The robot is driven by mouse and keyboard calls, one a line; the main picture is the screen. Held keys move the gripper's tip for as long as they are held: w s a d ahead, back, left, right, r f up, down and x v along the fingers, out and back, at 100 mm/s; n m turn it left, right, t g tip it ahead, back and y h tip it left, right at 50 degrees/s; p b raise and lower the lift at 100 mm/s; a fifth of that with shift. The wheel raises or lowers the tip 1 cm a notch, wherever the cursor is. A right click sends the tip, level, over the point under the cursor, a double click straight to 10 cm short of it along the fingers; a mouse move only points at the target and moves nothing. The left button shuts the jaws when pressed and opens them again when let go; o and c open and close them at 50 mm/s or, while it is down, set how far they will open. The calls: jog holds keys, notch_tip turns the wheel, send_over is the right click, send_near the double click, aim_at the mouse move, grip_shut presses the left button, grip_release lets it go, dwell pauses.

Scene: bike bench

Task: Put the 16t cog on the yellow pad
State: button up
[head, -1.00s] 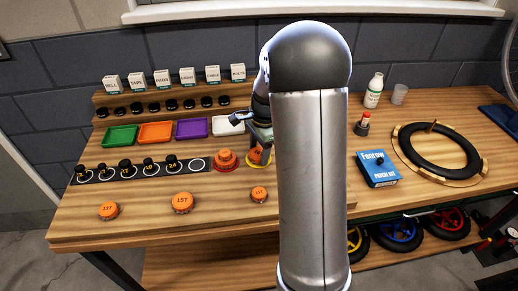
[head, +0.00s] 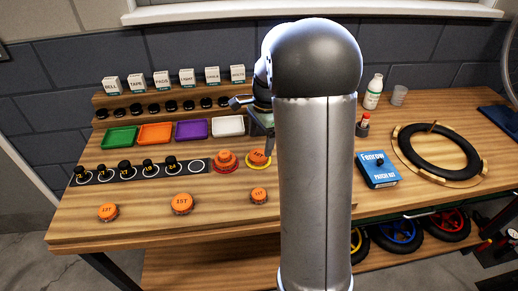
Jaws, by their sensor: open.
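The yellow pad (head: 256,169) lies on the bench just left of my upright arm. An orange cog (head: 258,157) rests on it; its label is too small to read, so I cannot confirm that it is the 16t. My gripper (head: 269,150) is open, just above and to the right of this cog, and partly hidden by my arm. The cog appears free of the fingers, though any contact at its right edge is hard to tell.
A red pad (head: 225,171) left of the yellow one bears stacked orange cogs (head: 225,158). Loose orange cogs lie in front: a left one (head: 108,212), a middle one (head: 182,204) and a small one (head: 259,195). Coloured trays, including a white tray (head: 228,126), stand behind.

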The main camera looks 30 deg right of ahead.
notch_tip(320, 180, up, 7)
jog(key=s+a+f+n, duration=0.2)
jog(key=s+a+n, duration=0.6)
jog(key=s, duration=0.4)
jog(key=s+a+f+n+h, duration=0.1)
jog(key=s+a+f+n, duration=0.2)
jog(key=s+a+n, duration=0.4)
jog(key=s+n, duration=0.3)
jog(key=s, duration=0.1)
jog(key=shift+s+a+f, duration=0.25)
jog(key=shift+s+a, duration=0.1)
jog(key=shift+s, duration=0.05)
jog(key=shift+a, duration=0.1)
